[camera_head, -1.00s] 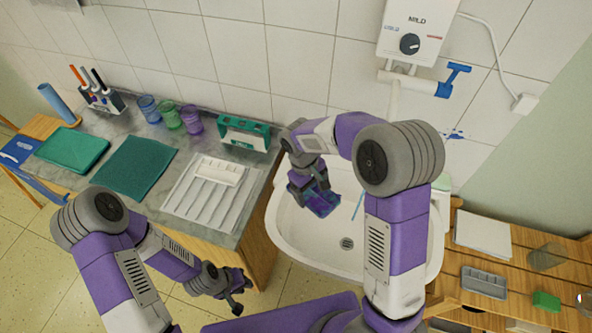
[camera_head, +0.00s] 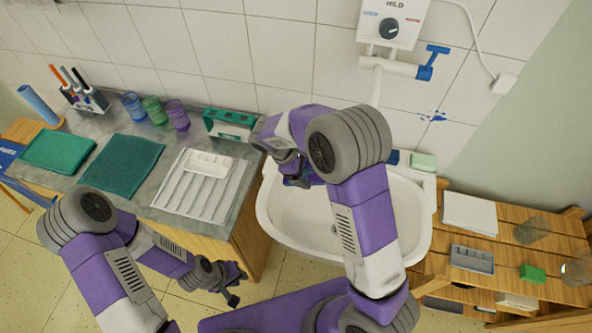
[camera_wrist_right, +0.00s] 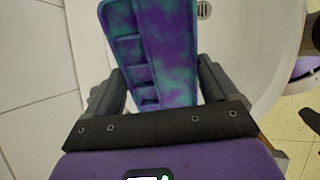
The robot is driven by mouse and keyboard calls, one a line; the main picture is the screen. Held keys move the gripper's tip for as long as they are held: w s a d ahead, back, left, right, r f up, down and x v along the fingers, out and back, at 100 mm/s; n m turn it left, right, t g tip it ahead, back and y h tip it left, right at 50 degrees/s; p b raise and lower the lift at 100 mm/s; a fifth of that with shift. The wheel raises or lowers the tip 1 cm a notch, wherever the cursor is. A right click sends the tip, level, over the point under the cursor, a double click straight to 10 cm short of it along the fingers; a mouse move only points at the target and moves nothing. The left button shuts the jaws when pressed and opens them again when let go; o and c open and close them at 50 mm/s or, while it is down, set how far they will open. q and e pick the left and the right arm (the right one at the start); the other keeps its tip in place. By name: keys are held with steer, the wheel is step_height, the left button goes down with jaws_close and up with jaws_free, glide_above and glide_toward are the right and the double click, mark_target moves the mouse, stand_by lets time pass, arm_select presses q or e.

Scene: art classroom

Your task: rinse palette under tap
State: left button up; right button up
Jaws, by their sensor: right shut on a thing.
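The palette (camera_wrist_right: 175,50) fills the top middle of the right wrist view. It is teal with purple paint smears and has wells along its left side. My right gripper (camera_wrist_right: 160,95) is shut on it, one finger at each side. In the head view my right gripper (camera_head: 297,180) is over the back left of the white sink (camera_head: 290,225), and little of the palette shows. The tap (camera_head: 405,67) is a white wall pipe with a blue handle; its lower end is hidden behind my right arm, and I see no water. My left gripper (camera_head: 236,284) is open and empty, in front of the counter.
A white ribbed drying tray (camera_head: 190,200) lies on the counter left of the sink, with a teal cloth (camera_head: 120,165) beyond it. A green-and-white rack (camera_head: 230,123) stands near the sink. A wooden shelf (camera_head: 510,255) is at the right. A soap-like block (camera_head: 423,162) sits on the sink's back rim.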

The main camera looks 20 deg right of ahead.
steer(key=d, duration=0.2)
steer(key=d+f+b, duration=0.1)
steer(key=d, duration=0.1)
steer(key=shift+s+d, duration=0.1)
steer(key=shift+s, duration=0.05)
steer(key=shift+s+d+f, duration=0.1)
steer(key=shift+d+f, duration=0.1)
steer(key=shift+d, duration=0.9)
steer(key=shift+s+d+f, duration=0.1)
steer(key=shift+d+f, duration=0.05)
steer(key=shift+d, duration=0.9)
steer(key=shift+s, duration=0.6)
steer(key=shift+w, duration=0.15)
steer(key=shift+w, duration=0.5)
steer(key=shift+s, duration=0.25)
steer(key=shift+s, duration=0.4)
